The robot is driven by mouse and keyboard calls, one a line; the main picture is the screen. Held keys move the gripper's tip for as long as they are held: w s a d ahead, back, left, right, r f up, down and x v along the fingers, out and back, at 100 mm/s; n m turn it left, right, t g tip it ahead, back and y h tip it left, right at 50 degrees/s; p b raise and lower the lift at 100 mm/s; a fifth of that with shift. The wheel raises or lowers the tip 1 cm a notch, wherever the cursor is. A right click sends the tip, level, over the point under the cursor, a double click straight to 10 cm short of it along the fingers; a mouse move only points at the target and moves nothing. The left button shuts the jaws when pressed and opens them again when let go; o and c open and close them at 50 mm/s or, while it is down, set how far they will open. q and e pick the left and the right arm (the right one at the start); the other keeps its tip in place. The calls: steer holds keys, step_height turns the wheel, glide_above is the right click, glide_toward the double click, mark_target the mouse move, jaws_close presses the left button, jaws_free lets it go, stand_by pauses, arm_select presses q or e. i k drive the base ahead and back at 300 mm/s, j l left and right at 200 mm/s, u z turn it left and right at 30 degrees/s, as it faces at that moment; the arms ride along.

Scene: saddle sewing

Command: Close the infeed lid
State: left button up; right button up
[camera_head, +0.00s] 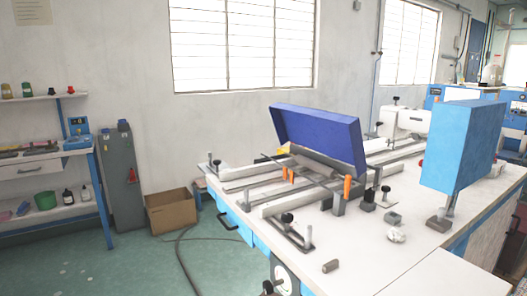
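The infeed lid (318,136) is a dark blue, shallow box-like cover on the machine in the camera_head view. It stands raised and tilted up at the back of the infeed area, its inner face partly showing. Below and in front of it lie metal rails (262,188) and orange posts (347,187). The lid's hinge is hard to make out behind these parts. Neither of my grippers shows in this view, and nothing of mine touches the lid.
The white machine table (375,255) carries black knobs and small metal parts. A blue upright box (462,147) stands on its right. A cardboard box (171,211), a grey cabinet (121,178) and a shelf bench (45,155) stand at left. The green floor at front left is mostly clear, with a cable.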

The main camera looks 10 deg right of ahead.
mark_target(338, 137)
steer(key=i+j+u, duration=0.9)
steer(key=i, duration=1.2)
steer(key=i+z, duration=0.1)
steer(key=i, duration=0.5)
steer(key=i+j+z, duration=0.1)
steer(key=i, duration=0.45)
steer(key=i+z, duration=0.3)
steer(key=i, duration=0.2)
steer(key=i+j+z, duration=0.15)
steer(key=i+z, duration=0.15)
steer(key=i, duration=0.2)
steer(key=i+z, duration=1.15)
steer(key=z, duration=0.2)
steer(key=i+z, duration=0.25)
steer(key=z, duration=0.2)
steer(key=i+z, duration=0.2)
steer(key=z, duration=0.2)
steer(key=i+j+z, duration=0.15)
steer(key=z, duration=0.25)
steer(key=i+j+z, duration=0.2)
steer(key=z, duration=0.2)
